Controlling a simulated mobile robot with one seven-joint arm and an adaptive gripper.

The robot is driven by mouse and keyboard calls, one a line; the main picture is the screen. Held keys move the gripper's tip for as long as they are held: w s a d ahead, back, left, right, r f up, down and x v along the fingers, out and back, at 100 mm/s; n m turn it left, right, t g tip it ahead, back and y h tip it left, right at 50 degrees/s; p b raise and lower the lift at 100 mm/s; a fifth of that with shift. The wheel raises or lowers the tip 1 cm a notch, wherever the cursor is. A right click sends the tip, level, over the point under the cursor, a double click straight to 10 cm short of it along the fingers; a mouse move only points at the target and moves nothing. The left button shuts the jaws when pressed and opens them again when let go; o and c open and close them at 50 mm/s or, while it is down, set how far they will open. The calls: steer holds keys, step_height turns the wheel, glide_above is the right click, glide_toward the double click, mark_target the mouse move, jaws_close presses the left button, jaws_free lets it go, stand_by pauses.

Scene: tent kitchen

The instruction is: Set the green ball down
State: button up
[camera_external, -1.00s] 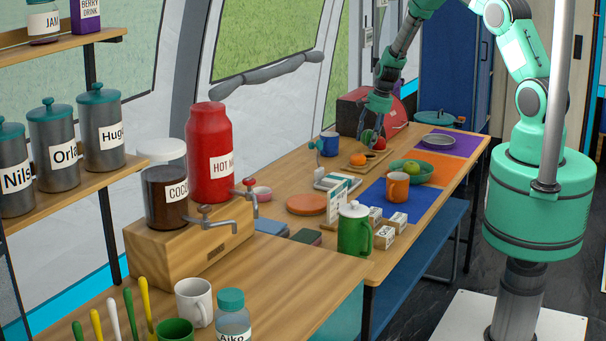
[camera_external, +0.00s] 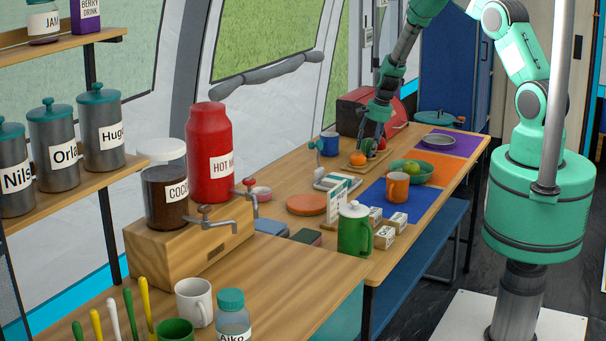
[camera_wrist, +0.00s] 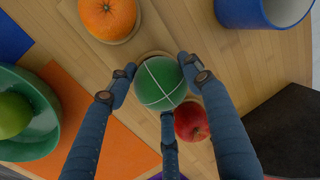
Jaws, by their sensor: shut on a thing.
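The green ball (camera_wrist: 160,83) with pale lines shows in the wrist view between the fingers of my gripper (camera_wrist: 162,88). The gripper is shut on it. The ball is over or at a round recess in the wooden board (camera_wrist: 72,48); I cannot tell whether it touches the board. In the external view my gripper (camera_external: 371,138) is low over the far part of the table, at the board (camera_external: 347,164); the ball is mostly hidden there by the fingers.
An orange (camera_wrist: 107,17) sits in another recess of the board. A red apple (camera_wrist: 192,121) is close beside the ball and fingers. A green bowl (camera_wrist: 47,108) with a green fruit (camera_wrist: 12,115) stands left, a blue mug (camera_wrist: 240,12) at upper right. A red box (camera_external: 358,112) stands behind.

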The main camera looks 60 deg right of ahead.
steer(key=shift+s+a+f+b, duration=0.1)
steer(key=shift+f+b, duration=0.2)
steer(key=shift+f, duration=0.3)
steer(key=o, duration=1.1)
steer(key=shift+f, duration=0.2)
steer(key=shift+o, duration=0.2)
steer(key=shift+r, duration=0.1)
steer(key=shift+r, duration=0.2)
steer(key=shift+r+p, duration=0.35)
steer(key=shift+r, duration=0.1)
steer(key=p+v, duration=0.2)
steer(key=v, duration=1)
